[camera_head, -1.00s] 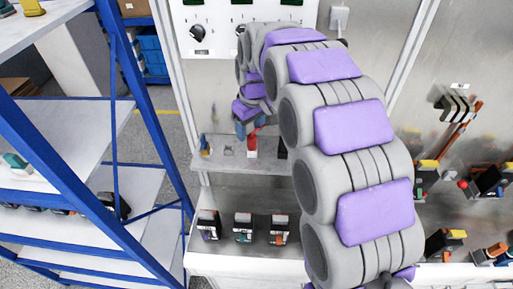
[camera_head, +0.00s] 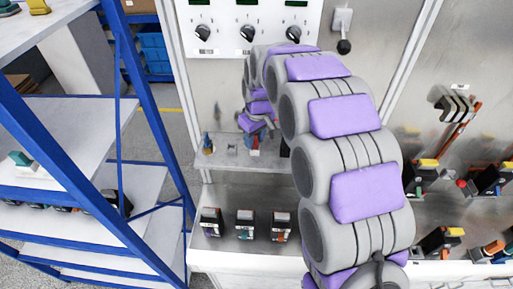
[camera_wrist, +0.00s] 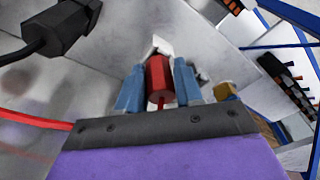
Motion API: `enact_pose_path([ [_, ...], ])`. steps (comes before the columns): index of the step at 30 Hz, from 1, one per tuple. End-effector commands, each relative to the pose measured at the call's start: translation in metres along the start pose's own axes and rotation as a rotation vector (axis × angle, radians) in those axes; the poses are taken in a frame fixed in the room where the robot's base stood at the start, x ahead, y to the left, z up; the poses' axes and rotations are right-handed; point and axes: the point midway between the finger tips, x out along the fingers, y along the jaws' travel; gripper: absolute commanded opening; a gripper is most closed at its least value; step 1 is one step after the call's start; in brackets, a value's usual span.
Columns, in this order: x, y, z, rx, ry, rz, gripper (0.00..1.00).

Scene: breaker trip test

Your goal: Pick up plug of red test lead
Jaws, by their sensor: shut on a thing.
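The red plug (camera_wrist: 157,76) of the test lead sits between the two blue fingers of my gripper (camera_wrist: 158,84) in the wrist view. The fingers are shut on its sides. A white piece shows just beyond the plug's far end; whether they touch is unclear. A red cable (camera_wrist: 35,118) runs in from the left edge of the wrist view. In the head view my gripper (camera_head: 256,133) is low over the small grey shelf, partly hidden by my arm, and the plug is hardly visible there.
The grey shelf (camera_head: 220,160) holds small parts. Several breakers (camera_head: 245,224) stand on the bench below. A panel with dials (camera_head: 255,28) is behind. A blue rack (camera_head: 150,120) stands left. A black knob-like part (camera_wrist: 65,27) is close in the wrist view.

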Motion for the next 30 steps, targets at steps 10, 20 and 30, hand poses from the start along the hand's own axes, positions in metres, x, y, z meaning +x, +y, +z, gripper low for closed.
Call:
enact_pose_path([
  [10,-0.008,0.006,0.006,0.0,0.018,-0.004,0.0],
  [20,-0.009,0.005,0.004,0.0,0.016,0.0,0.0],
  [30,-0.023,0.004,0.001,-0.001,0.018,0.0,0.0],
])
